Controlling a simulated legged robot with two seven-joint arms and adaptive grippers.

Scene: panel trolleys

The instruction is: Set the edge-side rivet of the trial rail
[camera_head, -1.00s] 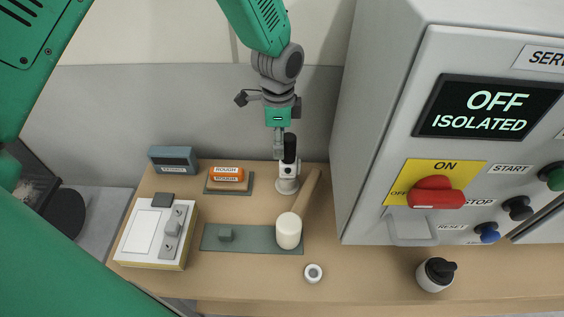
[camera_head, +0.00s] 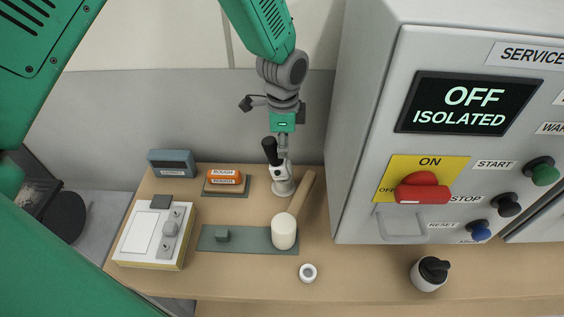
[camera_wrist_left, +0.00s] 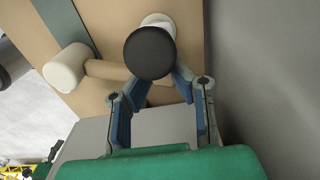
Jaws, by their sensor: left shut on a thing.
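A tool with a black grip (camera_head: 270,151) and a white lower body (camera_head: 283,180) stands at the back of the bench; the grip leans to the left. My left gripper (camera_head: 283,150) is shut on this tool; in the left wrist view its blue-padded fingers (camera_wrist_left: 158,95) lie on both sides, below the round black top (camera_wrist_left: 150,52). Whether the tool's foot touches the bench is unclear. A white panel (camera_head: 138,232) lies at the bench's left, with a short grey rail (camera_head: 168,238) and two round studs along its right side. My right gripper is not in view.
A mallet (camera_head: 284,232) lies partly on a grey-green mat (camera_head: 255,240) in front of the tool. A white ring (camera_head: 308,273) and a bottle (camera_head: 428,275) stand near the front. An orange block (camera_head: 224,176) and a blue-grey box (camera_head: 172,162) are behind. A cabinet (camera_head: 357,130) bounds the right.

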